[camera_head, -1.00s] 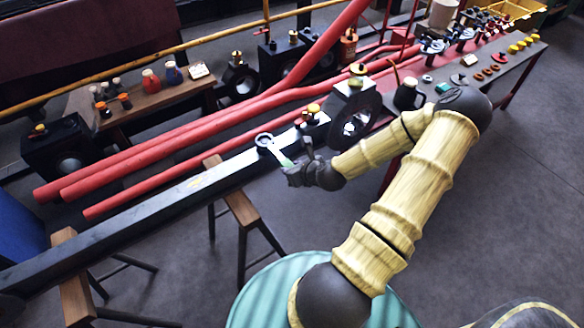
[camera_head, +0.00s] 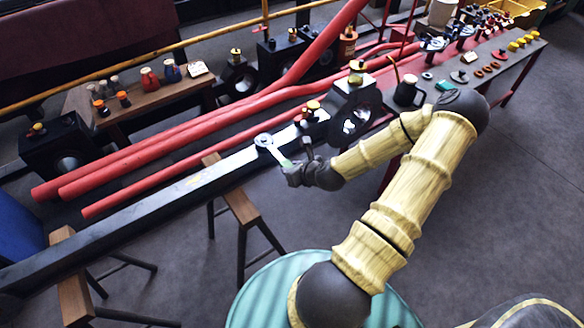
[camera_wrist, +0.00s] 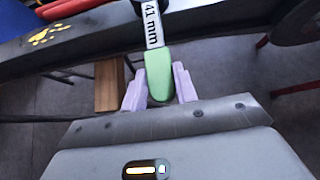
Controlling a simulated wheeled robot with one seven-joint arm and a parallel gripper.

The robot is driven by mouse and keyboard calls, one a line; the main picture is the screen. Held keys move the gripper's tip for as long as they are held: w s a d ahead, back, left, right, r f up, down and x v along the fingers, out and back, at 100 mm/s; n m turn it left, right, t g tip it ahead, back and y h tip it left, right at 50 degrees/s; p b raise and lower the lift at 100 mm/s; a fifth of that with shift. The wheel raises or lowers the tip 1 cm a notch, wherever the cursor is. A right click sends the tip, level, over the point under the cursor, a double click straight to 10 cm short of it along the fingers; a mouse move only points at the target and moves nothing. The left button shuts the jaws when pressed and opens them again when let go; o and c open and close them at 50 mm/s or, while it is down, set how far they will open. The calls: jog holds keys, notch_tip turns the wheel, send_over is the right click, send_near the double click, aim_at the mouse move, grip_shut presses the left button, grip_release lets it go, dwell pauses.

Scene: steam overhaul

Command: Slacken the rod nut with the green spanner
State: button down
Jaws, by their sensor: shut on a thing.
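The spanner (camera_head: 273,149) has a pale steel shank with a ring end and a green grip end. Its ring end lies at the top of the long dark rod (camera_head: 150,207), where the rod nut would be within or under the ring; I cannot tell how fully it is seated. In the wrist view the shank (camera_wrist: 152,25) reads "41 mm", and its green grip (camera_wrist: 158,75) is between my lilac fingertips. My gripper (camera_head: 290,170) is shut on this grip, beside the rod on its near side.
A dark block with a round bore (camera_head: 352,112) stands at the rod's right end. Wooden trestles (camera_head: 236,203) stand under the rod. Red pipes (camera_head: 190,140) run behind it. A grey bench (camera_head: 465,72) with small parts is at right. Open floor lies at lower right.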

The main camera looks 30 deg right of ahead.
jog(key=shift+w+d+r+n+p, duration=0.1)
jog(key=shift+d+r+n+p, duration=0.15)
jog(key=shift+d+p, duration=0.2)
jog(key=shift+d+f+n+y+p, duration=0.1)
jog(key=shift+d+n+y+p, duration=0.35)
jog(key=shift+y, duration=0.15)
jog(key=shift+w+d+f, duration=0.1)
jog(key=shift+d, duration=0.1)
jog(key=shift+w+d+n+y+p, duration=0.25)
jog(key=shift+d+n+y+p, duration=0.4)
jog(key=shift+d+n, duration=0.3)
